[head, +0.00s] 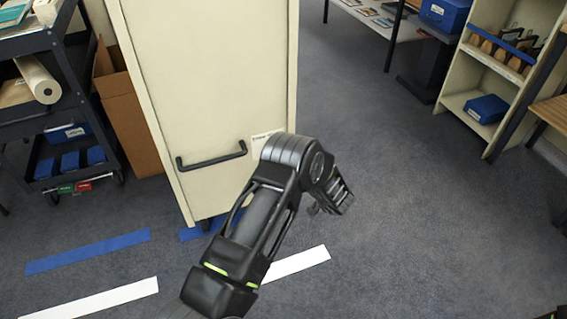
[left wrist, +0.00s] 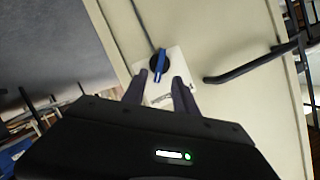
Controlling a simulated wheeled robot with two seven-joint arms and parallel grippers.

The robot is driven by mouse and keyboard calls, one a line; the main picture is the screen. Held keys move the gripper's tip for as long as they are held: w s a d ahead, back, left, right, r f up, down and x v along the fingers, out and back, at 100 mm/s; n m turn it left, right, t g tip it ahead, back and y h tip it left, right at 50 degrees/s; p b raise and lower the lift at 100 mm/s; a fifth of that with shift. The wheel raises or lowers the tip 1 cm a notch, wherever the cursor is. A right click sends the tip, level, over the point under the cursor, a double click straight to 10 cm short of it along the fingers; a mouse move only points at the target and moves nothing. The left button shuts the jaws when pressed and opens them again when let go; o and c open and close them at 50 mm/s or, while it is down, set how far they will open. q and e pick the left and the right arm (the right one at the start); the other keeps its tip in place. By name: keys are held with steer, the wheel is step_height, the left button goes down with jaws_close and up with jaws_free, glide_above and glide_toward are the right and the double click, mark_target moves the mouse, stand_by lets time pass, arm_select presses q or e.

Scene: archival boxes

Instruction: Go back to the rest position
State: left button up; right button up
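My left arm comes in from the bottom of the head view and bends in front of a tall cream cabinet (head: 215,85). Its fingers cannot be made out there. In the left wrist view my left gripper (left wrist: 160,76) is open, its two dark fingers apart. A blue-levered black knob (left wrist: 158,64) on a white plate (left wrist: 180,66) shows between and just beyond the fingertips. I cannot tell how far the fingers are from it. Nothing is held.
The cabinet has a black handle (head: 212,156). A dark cart (head: 70,80) and a cardboard box (head: 125,110) stand left. A cream shelf (head: 455,103) stands at the right. Blue tape (head: 88,251) and white tape (head: 95,299) mark the floor. The carpet right of my arm is mostly clear.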

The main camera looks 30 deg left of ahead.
stand_by(0.5)
arm_select(q)
steer(key=d+f+t+h, duration=0.3)
steer(key=d+f+h, duration=0.3)
steer(key=d+f, duration=0.45)
steer(key=s+d+f+m+g+h, duration=0.1)
steer(key=s+d+f+g+h, duration=0.3)
steer(key=s+d, duration=0.7)
steer(key=s+d+f+m+g+h, duration=0.1)
steer(key=s+d+m+h, duration=0.1)
steer(key=s+d+h, duration=0.75)
steer(key=s+d+r+m+g+y, duration=0.1)
steer(key=s+d+r+g+y, duration=0.15)
steer(key=s, duration=1.15)
step_height(320, 180, up, 25)
steer(key=p, duration=2.4)
steer(key=shift+d+h, duration=0.3)
steer(key=shift+d, duration=0.05)
